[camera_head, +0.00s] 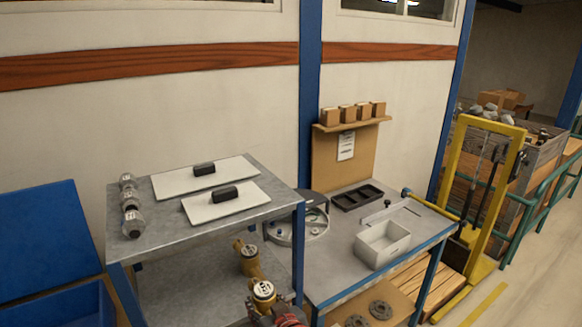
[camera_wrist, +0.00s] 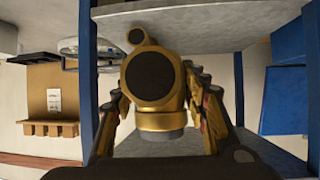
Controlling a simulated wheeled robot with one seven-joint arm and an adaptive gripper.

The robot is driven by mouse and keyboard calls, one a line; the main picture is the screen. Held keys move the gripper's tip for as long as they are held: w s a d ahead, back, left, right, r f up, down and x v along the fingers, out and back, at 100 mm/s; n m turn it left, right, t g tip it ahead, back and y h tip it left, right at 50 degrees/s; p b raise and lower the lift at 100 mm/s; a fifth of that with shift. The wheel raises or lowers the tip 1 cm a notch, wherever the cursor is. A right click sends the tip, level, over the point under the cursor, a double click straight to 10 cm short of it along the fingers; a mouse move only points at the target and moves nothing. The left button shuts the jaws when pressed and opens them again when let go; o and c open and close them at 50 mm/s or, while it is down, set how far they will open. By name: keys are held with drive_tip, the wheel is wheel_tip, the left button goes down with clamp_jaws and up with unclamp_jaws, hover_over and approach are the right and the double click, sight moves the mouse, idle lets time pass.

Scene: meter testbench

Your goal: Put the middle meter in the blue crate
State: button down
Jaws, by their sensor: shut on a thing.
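A brass meter with a white dial (camera_head: 263,291) is at the front of the lower shelf area, at the bottom of the head view. My gripper (camera_wrist: 160,112) is shut on this brass meter (camera_wrist: 150,78), with one finger on each side of its body. The head view shows only part of my gripper, under the meter. A second brass meter (camera_head: 248,260) stands behind it on the lower shelf (camera_head: 185,285); it also shows in the wrist view (camera_wrist: 136,36). The blue crate (camera_head: 62,305) is at the lower left, partly cut off, with a raised blue panel (camera_head: 48,238) behind it.
The grey rack's top (camera_head: 160,228) carries three grey meters (camera_head: 132,222) and two white boards with black blocks. Its blue post (camera_head: 298,255) stands close to the held meter. A workbench on the right holds a white bin (camera_head: 383,245), a black tray (camera_head: 357,196) and a round fixture.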

drive_tip(key=d+f+m+h, duration=0.2)
drive_tip(key=d+f, duration=0.8)
drive_tip(key=d, duration=0.3)
drive_tip(key=d+f+m+t+h, duration=0.1)
drive_tip(key=d+f+m+h, duration=0.2)
drive_tip(key=d+f, duration=0.7)
drive_tip(key=d, duration=0.2)
drive_tip(key=shift+w+d+f, duration=0.2)
drive_tip(key=shift+d, duration=0.15)
